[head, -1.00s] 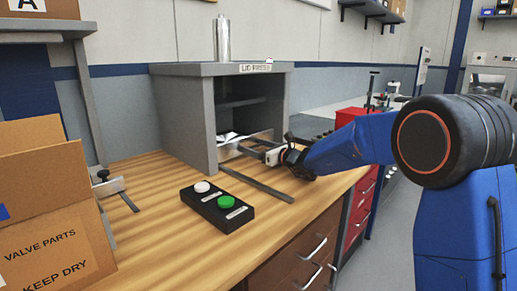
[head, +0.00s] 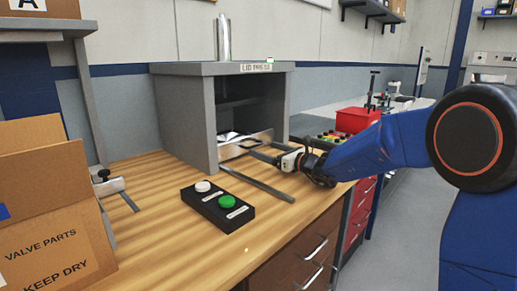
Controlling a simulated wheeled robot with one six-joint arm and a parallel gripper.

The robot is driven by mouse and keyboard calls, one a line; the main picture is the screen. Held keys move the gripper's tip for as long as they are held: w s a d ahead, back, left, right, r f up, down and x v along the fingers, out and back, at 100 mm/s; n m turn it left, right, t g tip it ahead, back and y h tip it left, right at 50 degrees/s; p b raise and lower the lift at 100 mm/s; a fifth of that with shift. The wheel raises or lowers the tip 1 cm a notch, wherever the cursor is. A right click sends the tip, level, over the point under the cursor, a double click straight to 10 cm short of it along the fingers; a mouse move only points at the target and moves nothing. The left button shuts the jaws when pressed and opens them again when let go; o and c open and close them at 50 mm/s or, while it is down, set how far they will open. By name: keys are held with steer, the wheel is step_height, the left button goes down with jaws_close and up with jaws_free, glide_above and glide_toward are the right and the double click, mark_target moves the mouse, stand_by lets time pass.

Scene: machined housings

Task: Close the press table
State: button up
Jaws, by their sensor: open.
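The grey lid press (head: 183,120) stands on the wooden bench, with its front opening facing right. The press table shows as a shiny metal plate (head: 246,144) low in the opening, with a dark and pale item on it that is too small to make out. A dark rail (head: 262,186) runs out of the press over the bench. My gripper (head: 266,156) is open and empty just in front of the plate, pointing left at it. I cannot tell whether a fingertip touches the plate. The far side of the table is hidden inside the press.
A black button box (head: 217,207) with a white and a green button lies in front of the press. A cardboard box (head: 50,220) stands at the left, near a small metal clamp (head: 118,188). A red bin (head: 356,120) is behind my arm.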

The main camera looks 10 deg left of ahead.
steer(key=v, duration=1)
steer(key=shift+s+d, duration=0.1)
steer(key=shift+s, duration=0.05)
